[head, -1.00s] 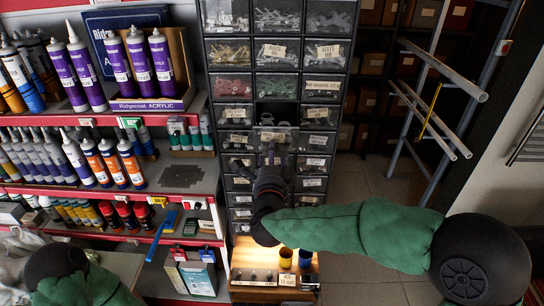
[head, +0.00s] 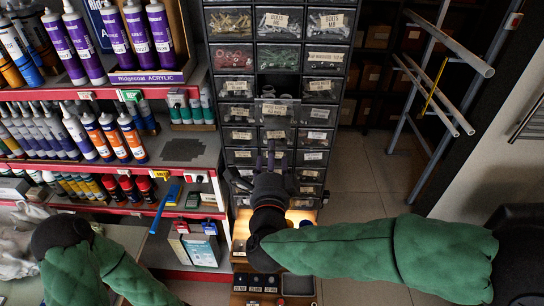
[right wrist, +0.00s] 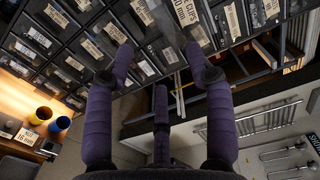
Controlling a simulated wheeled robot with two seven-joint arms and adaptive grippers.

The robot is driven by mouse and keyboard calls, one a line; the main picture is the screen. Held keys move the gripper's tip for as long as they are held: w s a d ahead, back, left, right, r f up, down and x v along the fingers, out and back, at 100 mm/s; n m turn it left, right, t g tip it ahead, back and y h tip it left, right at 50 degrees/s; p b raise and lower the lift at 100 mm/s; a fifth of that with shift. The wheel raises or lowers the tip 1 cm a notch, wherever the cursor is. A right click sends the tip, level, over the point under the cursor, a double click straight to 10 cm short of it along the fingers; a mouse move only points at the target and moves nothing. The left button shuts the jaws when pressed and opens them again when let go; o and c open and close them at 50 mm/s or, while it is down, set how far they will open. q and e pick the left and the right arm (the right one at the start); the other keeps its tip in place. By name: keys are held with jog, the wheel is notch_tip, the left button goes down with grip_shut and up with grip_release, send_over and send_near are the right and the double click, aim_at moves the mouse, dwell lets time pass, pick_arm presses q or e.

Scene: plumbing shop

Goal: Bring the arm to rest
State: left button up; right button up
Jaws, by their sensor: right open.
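My right gripper (head: 270,162) is in front of the drawer cabinet (head: 205,60), below an opened drawer (head: 275,112). Its fingers point toward the cabinet. In the right wrist view the gripper (right wrist: 160,62) has its purple fingers spread, with nothing between them. The green-sleeved right arm (head: 345,252) reaches in from the right, across the cabinet's lower front. My left arm (head: 75,265) is folded at the lower left; its gripper is out of view.
Shelves (head: 180,150) of cartridges and bottles stand left of the cabinet. A yellow cup (right wrist: 43,114) and a blue cup (right wrist: 62,122) stand on a lit wooden surface (right wrist: 12,98) below the drawers. A pipe rack (head: 425,85) is at the right. Clear floor (head: 355,185) lies between.

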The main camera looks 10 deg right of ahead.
notch_tip(320, 180, down, 38)
jog(key=w+a+n+g+y+b, duration=0.2)
jog(key=n+g+y+b, duration=0.45)
jog(key=n, duration=0.55)
jog(key=s+f+n+g+y+b, duration=0.1)
jog(key=s+f+n+g+b, duration=0.2)
jog(key=s+f, duration=0.7)
jog(key=s+f+n+g+y+b, duration=0.1)
jog(key=s+f+n+g+b, duration=0.2)
jog(key=s+f+g, duration=0.4)
jog(key=s+a+f, duration=0.1)
jog(key=s+f, duration=0.3)
jog(key=f, duration=0.6)
jog(key=shift+n+b, duration=0.3)
jog(key=shift+n, duration=0.1)
jog(key=shift+s+g+y, duration=0.1)
jog(key=shift+g+y, duration=0.15)
